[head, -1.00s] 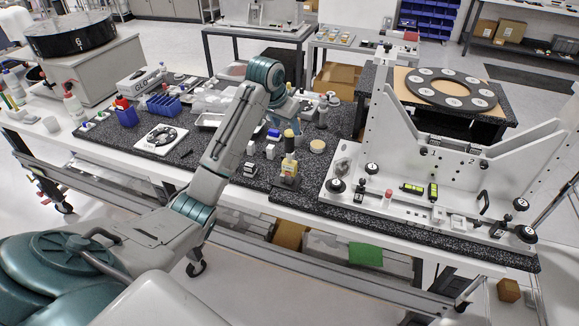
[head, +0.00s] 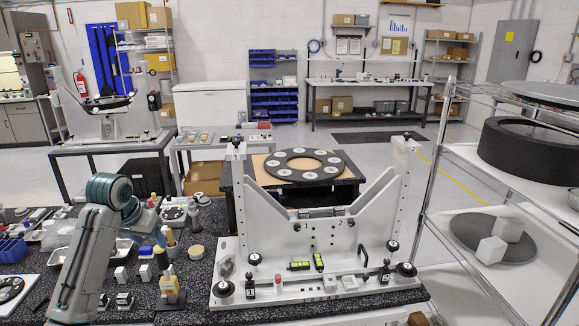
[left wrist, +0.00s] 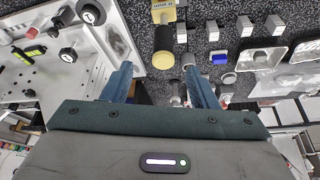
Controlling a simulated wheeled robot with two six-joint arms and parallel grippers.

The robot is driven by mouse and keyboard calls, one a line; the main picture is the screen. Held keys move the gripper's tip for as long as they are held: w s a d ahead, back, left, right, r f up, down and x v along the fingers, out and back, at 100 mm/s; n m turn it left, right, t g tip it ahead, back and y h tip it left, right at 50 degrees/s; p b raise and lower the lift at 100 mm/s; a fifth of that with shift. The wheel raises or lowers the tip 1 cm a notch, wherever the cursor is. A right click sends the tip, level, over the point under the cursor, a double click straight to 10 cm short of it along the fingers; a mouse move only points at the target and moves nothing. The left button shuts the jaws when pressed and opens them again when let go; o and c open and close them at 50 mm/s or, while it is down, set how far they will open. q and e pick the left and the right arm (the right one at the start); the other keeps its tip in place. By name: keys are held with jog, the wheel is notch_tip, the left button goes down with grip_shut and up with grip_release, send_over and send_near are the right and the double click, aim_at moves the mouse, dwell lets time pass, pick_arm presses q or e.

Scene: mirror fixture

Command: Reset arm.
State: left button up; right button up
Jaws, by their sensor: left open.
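My left arm (head: 88,262) rises from the lower left of the head view and bends at a teal joint (head: 108,190) over the dark speckled bench. In the left wrist view the left gripper (left wrist: 158,67) shows two blue fingers spread apart. They hold nothing. A bottle-like thing with a yellow cap (left wrist: 162,63) shows between the fingers; it stands on the bench, in the head view at its yellow base (head: 168,284). My right gripper is in neither view.
A white mirror fixture (head: 368,215) stands right of the arm, with black knobs (head: 224,289) along its base. Small blocks and a blue bin (head: 12,249) crowd the bench. A black ring (head: 304,163) lies on a stand behind. A wire shelf (head: 460,190) stands at the right.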

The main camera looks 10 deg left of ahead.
pick_arm(q)
jog(key=s+d+f+m, duration=0.1)
jog(key=s+d+f, duration=0.4)
jog(key=s+f, duration=0.4)
jog(key=s+d+f, duration=0.5)
jog(key=s+f, duration=0.1)
jog(key=f, duration=0.4)
jog(key=s+d+f, duration=0.2)
jog(key=s, duration=0.9)
jog(key=s+d+f, duration=0.2)
jog(key=s+d, duration=0.1)
jog(key=s, duration=0.9)
notch_tip(320, 180, down, 34)
jog(key=a+g+y+b, duration=0.1)
jog(key=a+g+b, duration=0.15)
jog(key=b, duration=0.25)
jog(key=s+f+b, duration=0.2)
jog(key=s+f, duration=0.7)
jog(key=f, duration=0.4)
jog(key=s+a+f+n+b, duration=0.1)
jog(key=s+f+b, duration=0.2)
jog(key=s+f, duration=0.6)
notch_tip(320, 180, down, 4)
jog(key=shift+s+a+f+g, duration=0.1)
jog(key=shift+s+a+g, duration=0.15)
jog(key=shift+a+g, duration=0.1)
